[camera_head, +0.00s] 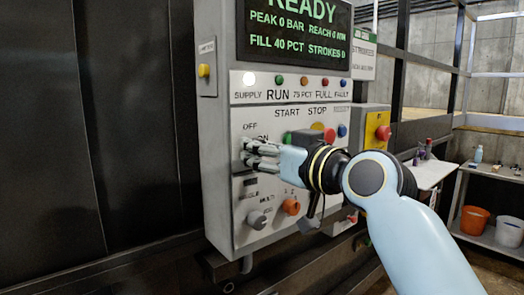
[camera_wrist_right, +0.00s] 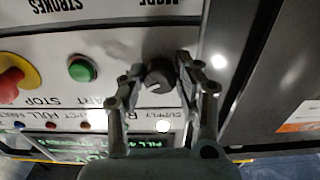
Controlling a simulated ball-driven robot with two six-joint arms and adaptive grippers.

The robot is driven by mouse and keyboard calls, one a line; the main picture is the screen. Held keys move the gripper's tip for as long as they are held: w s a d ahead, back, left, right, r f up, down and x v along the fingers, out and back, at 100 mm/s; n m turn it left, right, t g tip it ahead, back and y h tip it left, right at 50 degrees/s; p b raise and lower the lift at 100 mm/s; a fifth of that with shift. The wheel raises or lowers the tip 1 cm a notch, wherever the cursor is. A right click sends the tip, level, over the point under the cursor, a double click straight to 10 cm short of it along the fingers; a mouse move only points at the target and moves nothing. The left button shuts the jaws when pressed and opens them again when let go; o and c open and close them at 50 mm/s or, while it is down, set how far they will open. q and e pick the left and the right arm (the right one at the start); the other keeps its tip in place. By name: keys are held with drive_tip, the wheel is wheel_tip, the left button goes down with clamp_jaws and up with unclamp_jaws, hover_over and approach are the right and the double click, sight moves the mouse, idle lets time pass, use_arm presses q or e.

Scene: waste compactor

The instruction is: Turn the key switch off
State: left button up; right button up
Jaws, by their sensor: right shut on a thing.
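The key switch, a dark round knob (camera_wrist_right: 158,76), is on the pale control panel (camera_head: 225,180). My right gripper (camera_head: 248,152) reaches the panel's left part, just below the OFF and ON labels, and covers the switch in the head view. In the right wrist view, which looks upside down, the two fingers of my right gripper (camera_wrist_right: 158,70) are on either side of the knob, shut on it. Which way the key switch points is hard to tell. My left gripper is not in view.
A green button (camera_wrist_right: 82,69) and a red-and-yellow stop button (camera_wrist_right: 12,80) sit beside the switch. A grey knob (camera_head: 257,219) and an orange knob (camera_head: 291,207) are below. The display (camera_head: 293,30) reads READY. A dark wall (camera_head: 90,120) stands left; shelves with buckets (camera_head: 472,221) stand right.

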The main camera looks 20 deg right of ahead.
drive_tip(key=shift+f+n+b, duration=0.1)
drive_tip(key=shift+n+b, duration=1.1)
drive_tip(key=shift+n, duration=0.2)
clamp_jaws()
drive_tip(key=shift+d+n+b, duration=0.1)
drive_tip(key=shift+n+b, duration=2.4)
drive_tip(key=shift+n, duration=2.1)
drive_tip(key=o, duration=1.1)
unclamp_jaws()
